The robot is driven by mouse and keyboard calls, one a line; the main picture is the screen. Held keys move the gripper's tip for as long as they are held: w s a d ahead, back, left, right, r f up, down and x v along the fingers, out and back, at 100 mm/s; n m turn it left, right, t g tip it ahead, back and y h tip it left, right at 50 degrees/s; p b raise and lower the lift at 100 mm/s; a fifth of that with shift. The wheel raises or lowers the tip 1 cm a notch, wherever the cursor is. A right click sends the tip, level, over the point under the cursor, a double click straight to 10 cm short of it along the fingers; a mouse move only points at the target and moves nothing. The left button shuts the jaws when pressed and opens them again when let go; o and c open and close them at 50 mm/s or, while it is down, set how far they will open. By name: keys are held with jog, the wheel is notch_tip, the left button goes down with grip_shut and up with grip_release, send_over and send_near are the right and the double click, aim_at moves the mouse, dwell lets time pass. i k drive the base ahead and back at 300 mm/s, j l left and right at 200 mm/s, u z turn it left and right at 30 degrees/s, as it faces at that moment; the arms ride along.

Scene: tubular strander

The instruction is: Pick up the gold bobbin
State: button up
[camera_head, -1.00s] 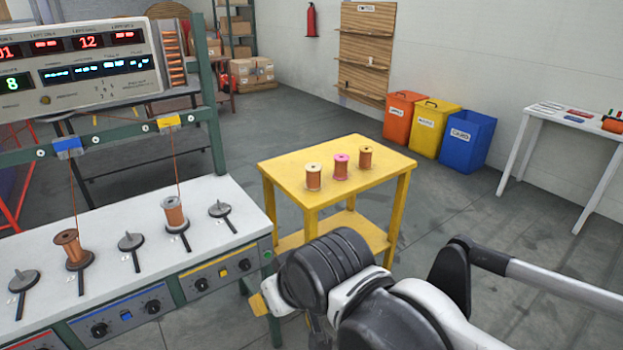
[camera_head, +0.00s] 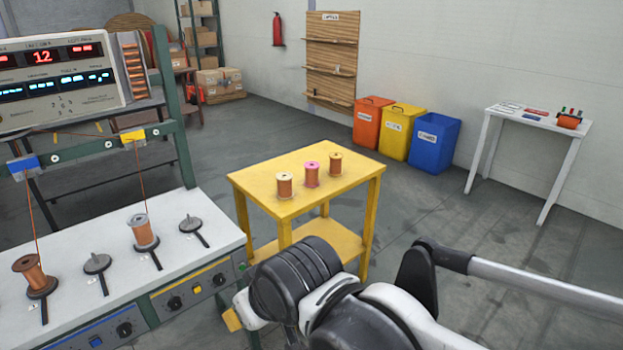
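Three copper-wound bobbins stand upright in a row on the yellow table (camera_head: 259,186). The right, farthest one has gold-toned flanges and looks like the gold bobbin (camera_head: 335,165). The middle one is a pink-flanged bobbin (camera_head: 312,176), and the nearest left one is a cream-flanged bobbin (camera_head: 284,188). They stand apart from each other. My arm fills the lower middle and right of the picture, in front of the table. My gripper's fingers cannot be made out in this view, and nothing is seen touching the bobbins.
At left stands the strander bench (camera_head: 190,262) with spindles and two mounted bobbins, a green frame and a display panel (camera_head: 62,82). Behind the table are orange (camera_head: 370,122), yellow (camera_head: 398,130) and blue bins (camera_head: 432,143). A white table (camera_head: 555,128) stands right. Floor between is clear.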

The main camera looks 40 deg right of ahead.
aim_at(336, 158)
jog(key=z, duration=1.35)
